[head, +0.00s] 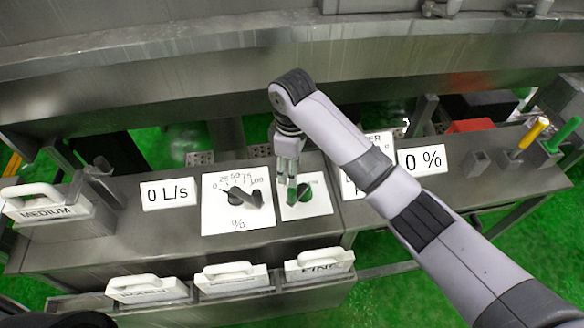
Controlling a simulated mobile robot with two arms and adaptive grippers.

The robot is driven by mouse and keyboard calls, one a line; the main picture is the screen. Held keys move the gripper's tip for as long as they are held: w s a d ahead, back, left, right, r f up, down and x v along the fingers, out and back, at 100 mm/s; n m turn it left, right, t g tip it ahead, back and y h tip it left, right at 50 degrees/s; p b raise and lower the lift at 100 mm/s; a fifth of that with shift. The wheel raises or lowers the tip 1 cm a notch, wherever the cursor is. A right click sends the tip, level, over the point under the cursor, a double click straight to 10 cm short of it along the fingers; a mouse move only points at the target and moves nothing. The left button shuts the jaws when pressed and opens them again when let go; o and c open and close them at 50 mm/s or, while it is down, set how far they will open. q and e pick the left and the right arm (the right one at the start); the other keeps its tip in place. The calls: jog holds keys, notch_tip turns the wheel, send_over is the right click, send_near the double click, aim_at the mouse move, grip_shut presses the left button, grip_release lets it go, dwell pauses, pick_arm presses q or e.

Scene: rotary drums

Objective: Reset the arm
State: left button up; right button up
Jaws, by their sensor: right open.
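My right arm (350,140) comes in from the lower right and reaches over the grey console. My right gripper (288,180) points down at the green knob (299,194) on a white plate and partly covers it. Its fingers are open. Whether they touch the knob I cannot tell. My left gripper is not in view.
Left of the gripper is a dark dial (240,197) with a percent scale. Signs read "0 L/s" (168,193) and "0 %" (421,159). A "MEDIUM" block (45,205) stands at left. Yellow (534,133) and green handles are at right. White-handled blocks (233,279) line the front.

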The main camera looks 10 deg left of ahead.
jog(key=s+d+f+m+t+y, duration=0.1)
jog(key=s+d+f+m+y, duration=0.4)
jog(key=s+f, duration=0.5)
jog(key=s+d+r+m+t+h, duration=0.15)
jog(key=s+d+m, duration=0.25)
jog(key=s+d, duration=0.55)
jog(key=s+d+m+t+h, duration=0.1)
jog(key=s+d+m+h, duration=0.35)
jog(key=d, duration=0.85)
notch_tip(320, 180, down, 28)
jog(key=s+g+y+b, duration=0.1)
jog(key=s+b, duration=0.1)
jog(key=b, duration=0.2)
jog(key=s+d+f+g+b, duration=0.1)
jog(key=s+d+f+b, duration=0.1)
jog(key=s+f, duration=1.5)
notch_tip(320, 180, down, 4)
jog(key=shift+s+d+r+b, duration=0.2)
jog(key=shift+s+b, duration=0.05)
jog(key=shift+b, duration=0.2)
